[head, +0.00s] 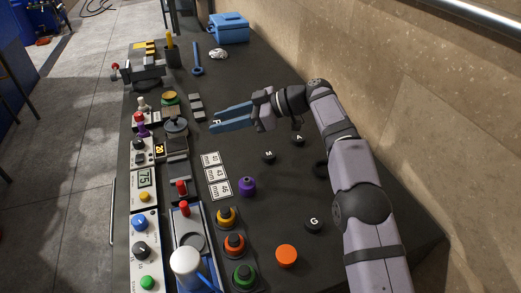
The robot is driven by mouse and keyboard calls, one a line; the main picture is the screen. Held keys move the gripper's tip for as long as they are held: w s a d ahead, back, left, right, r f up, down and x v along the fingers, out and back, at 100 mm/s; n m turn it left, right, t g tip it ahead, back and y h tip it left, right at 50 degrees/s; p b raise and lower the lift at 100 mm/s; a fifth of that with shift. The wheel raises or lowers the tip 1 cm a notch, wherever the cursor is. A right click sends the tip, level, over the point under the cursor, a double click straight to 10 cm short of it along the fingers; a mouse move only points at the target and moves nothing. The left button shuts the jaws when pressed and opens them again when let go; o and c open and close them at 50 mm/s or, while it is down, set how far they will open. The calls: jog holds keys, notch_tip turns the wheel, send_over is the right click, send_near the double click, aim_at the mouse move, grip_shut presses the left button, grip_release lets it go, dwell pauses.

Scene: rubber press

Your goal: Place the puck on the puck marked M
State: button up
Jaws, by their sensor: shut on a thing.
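My gripper (214,120) reaches left over the middle of the table, its blue fingers shut on a small dark puck (218,121) with a white letter. Fingers hide part of this puck, and I cannot read the letter surely. The puck marked M (268,157) lies on the dark table, to the right of and nearer than my fingertips, apart from the gripper. Its top is bare.
Pucks marked A (299,141) and G (313,225) lie to the right, near my arm. A purple knobbed piece (248,187), label cards (215,175) and an orange disc (286,256) lie nearer. Control panels line the left edge. A blue toolbox (231,28) stands far back.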

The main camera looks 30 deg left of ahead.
jog(key=shift+d+r+m+t, duration=1.15)
jog(key=shift+d+r, duration=1.95)
jog(key=shift+r, duration=2.95)
jog(key=m+t, duration=0.6)
jog(key=t, duration=0.2)
send_over(273, 157)
notch_tip(273, 157, down, 14)
jog(key=shift+g, duration=0.25)
jog(key=shift+w+f+p, duration=0.1)
jog(key=shift+f+p, duration=1.3)
jog(key=shift+f, duration=3.35)
jog(key=shift+f+b, duration=0.25)
jog(key=shift+b, duration=0.25)
